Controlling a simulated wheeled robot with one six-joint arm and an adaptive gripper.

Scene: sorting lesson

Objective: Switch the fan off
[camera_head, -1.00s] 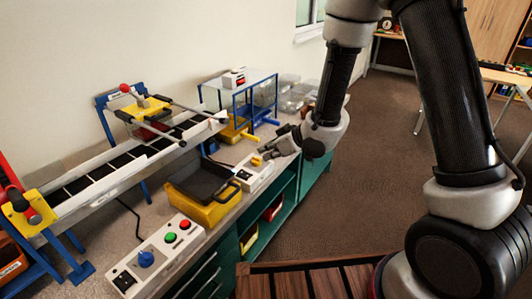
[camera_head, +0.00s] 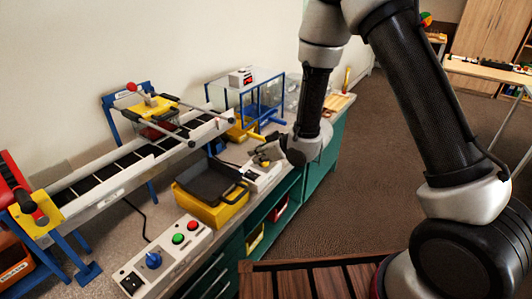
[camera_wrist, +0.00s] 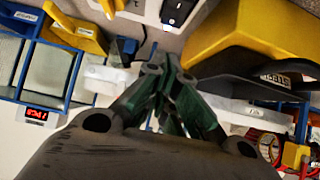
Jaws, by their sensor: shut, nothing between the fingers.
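A small white control box (camera_head: 266,173) stands on the bench beyond the yellow bin. My gripper (camera_head: 262,154) is shut and empty, just above the far part of this box and partly hiding it. In the wrist view, my shut fingers (camera_wrist: 166,62) point toward the box, whose black rocker switch (camera_wrist: 178,12) shows at the top edge. I cannot tell whether the fingers touch the box. I cannot make out a fan for certain in either view, nor which way the switch is set.
A yellow bin (camera_head: 207,212) with a dark tray stands close to the box. A second panel (camera_head: 165,257) with a blue knob and green and red buttons is nearer. A sloping conveyor (camera_head: 125,165) and a blue-framed clear case (camera_head: 247,100) stand behind. Open floor lies right.

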